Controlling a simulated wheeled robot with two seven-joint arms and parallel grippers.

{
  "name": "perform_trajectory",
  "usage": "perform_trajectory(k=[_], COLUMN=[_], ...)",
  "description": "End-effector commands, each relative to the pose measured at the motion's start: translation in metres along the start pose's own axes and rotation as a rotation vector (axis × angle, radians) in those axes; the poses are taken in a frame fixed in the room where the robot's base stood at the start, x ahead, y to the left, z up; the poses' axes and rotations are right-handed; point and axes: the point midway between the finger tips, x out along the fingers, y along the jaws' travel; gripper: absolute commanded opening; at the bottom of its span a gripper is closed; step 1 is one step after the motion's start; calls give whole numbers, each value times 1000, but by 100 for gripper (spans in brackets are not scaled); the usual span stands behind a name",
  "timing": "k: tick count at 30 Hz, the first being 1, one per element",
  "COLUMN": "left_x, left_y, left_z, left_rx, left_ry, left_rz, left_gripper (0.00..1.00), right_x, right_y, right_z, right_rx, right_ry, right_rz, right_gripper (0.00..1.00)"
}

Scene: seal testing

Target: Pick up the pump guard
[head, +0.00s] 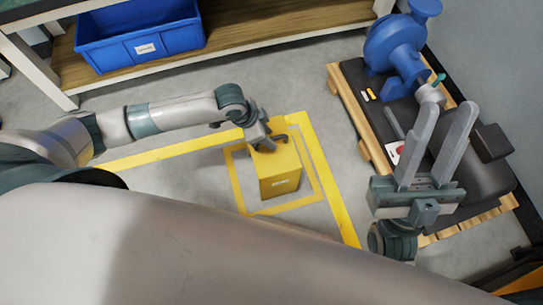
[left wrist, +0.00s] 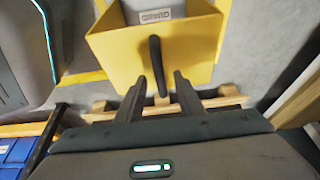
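The pump guard (head: 280,178) is a yellow box with a small white label, standing on the floor inside a yellow-marked square. It also shows in the left wrist view (left wrist: 188,45), with a dark handle (left wrist: 155,55). My left gripper (head: 267,142) is at the guard's top. In the left wrist view its two fingers (left wrist: 160,82) are apart, with the handle between them; I see gaps on both sides. In the head view the gripper hides the handle. My right gripper (head: 447,108) is open and empty, raised in front of the pump pallet.
A blue pump (head: 396,45) and a dark motor sit on a wooden pallet (head: 366,150) at the right. A blue bin (head: 143,50) stands on a wooden shelf (head: 235,30) at the back. Grey floor around the marked square is clear.

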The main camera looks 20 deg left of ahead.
Motion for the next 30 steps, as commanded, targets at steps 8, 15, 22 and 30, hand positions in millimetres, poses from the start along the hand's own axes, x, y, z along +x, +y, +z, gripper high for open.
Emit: perform_trajectory(k=[8,15,22,30], left_x=[1,1,1,1], left_y=[0,0,0,0], left_z=[0,0,0,0], left_rx=[0,0,0,0], left_ry=[0,0,0,0], left_rz=[0,0,0,0], left_gripper=[34,27,0,0], right_x=[1,0,0,0], right_y=[0,0,0,0], right_z=[-1,-1,-1,0], right_rx=[0,0,0,0], right_ry=[5,4,3,2], right_rz=[0,0,-1,0], right_gripper=[31,31,31,31])
